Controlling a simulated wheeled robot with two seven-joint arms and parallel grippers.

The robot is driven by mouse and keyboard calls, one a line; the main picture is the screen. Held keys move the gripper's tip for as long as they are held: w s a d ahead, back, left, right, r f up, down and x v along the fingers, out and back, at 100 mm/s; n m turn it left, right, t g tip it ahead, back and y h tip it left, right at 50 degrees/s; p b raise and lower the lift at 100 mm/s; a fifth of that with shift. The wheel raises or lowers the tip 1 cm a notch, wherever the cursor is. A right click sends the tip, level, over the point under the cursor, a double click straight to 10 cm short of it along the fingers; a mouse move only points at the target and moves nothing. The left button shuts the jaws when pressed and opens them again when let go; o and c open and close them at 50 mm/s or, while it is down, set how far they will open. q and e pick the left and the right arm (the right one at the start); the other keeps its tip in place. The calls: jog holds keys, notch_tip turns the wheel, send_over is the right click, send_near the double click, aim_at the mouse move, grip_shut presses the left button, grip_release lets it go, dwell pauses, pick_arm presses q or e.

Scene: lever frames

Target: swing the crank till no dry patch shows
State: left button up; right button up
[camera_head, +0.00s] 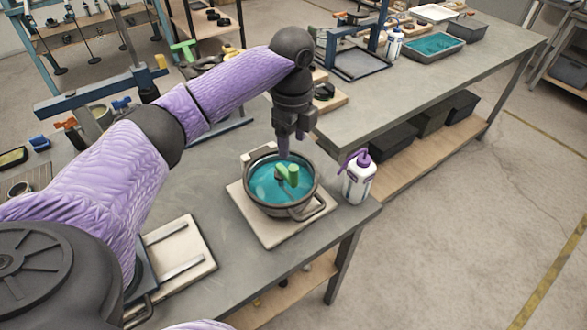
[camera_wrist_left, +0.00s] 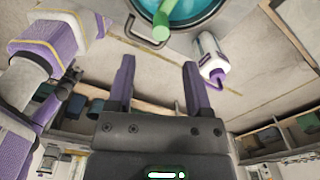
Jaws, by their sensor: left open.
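A grey round pan (camera_head: 281,206) with teal liquid (camera_head: 268,186) stands on a pale board at the bench corner. A green crank (camera_head: 293,174) rises from its middle, with an upright grip. My left gripper (camera_head: 285,153) points down just above the crank, with its purple fingers apart. In the left wrist view, the green grip (camera_wrist_left: 160,29) lies beyond the tips of the open left gripper (camera_wrist_left: 158,72), and nothing is between the fingers. The liquid's surface is partly hidden by the crank and fingers. My right gripper does not show.
A white bottle with a purple spout (camera_head: 358,181) stands close right of the pan. A pale board with metal strips (camera_head: 178,256) lies on the left, near my arm. A blue-framed rig (camera_head: 100,92) stands behind. Bare bench top lies left of the pan.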

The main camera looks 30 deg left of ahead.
aim_at(293, 167)
pick_arm(q)
notch_tip(293, 167, down, 9)
jog(key=shift+b, duration=0.9)
grip_shut()
